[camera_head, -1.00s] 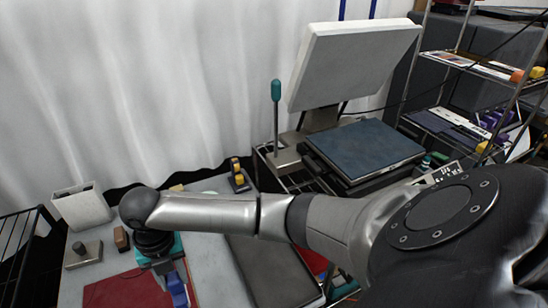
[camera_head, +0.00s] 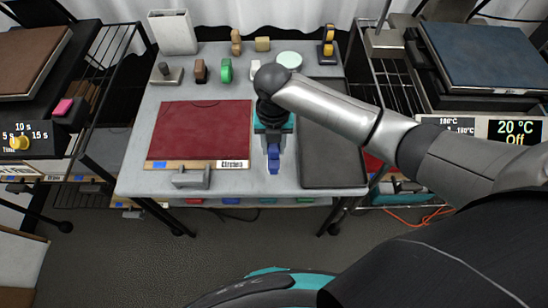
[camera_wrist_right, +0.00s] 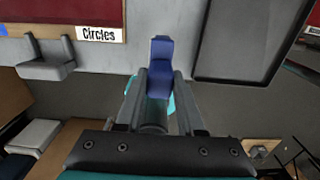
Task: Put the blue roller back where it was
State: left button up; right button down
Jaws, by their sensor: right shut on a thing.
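The blue roller (camera_head: 273,160) is in the jaws of my right gripper (camera_head: 273,145), over the front part of the grey-white table (camera_head: 235,185). In the right wrist view the blue roller (camera_wrist_right: 160,52) stands out between the two grey fingers of the right gripper (camera_wrist_right: 160,88), which are shut on it. Most of its lower part is hidden by the fingers. I cannot tell whether it touches the table. My left gripper is not in view.
A red mat (camera_head: 200,130) labelled "Circles" lies left of the gripper, with a grey holder (camera_head: 190,179) at its front. A dark tray (camera_head: 333,150) lies on the right. Along the back stand a green piece (camera_head: 226,70), a brown piece (camera_head: 200,72) and a white box (camera_head: 172,32).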

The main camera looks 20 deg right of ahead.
aim_at(274, 158)
jog(key=shift+f+b, duration=0.6)
jog(key=shift+f, duration=2.2)
jog(key=shift+f, duration=0.1)
jog(key=c, duration=0.5)
grip_release()
notch_tip(274, 158, up, 12)
jog(key=p, duration=0.2)
jog(key=shift+p, duration=0.35)
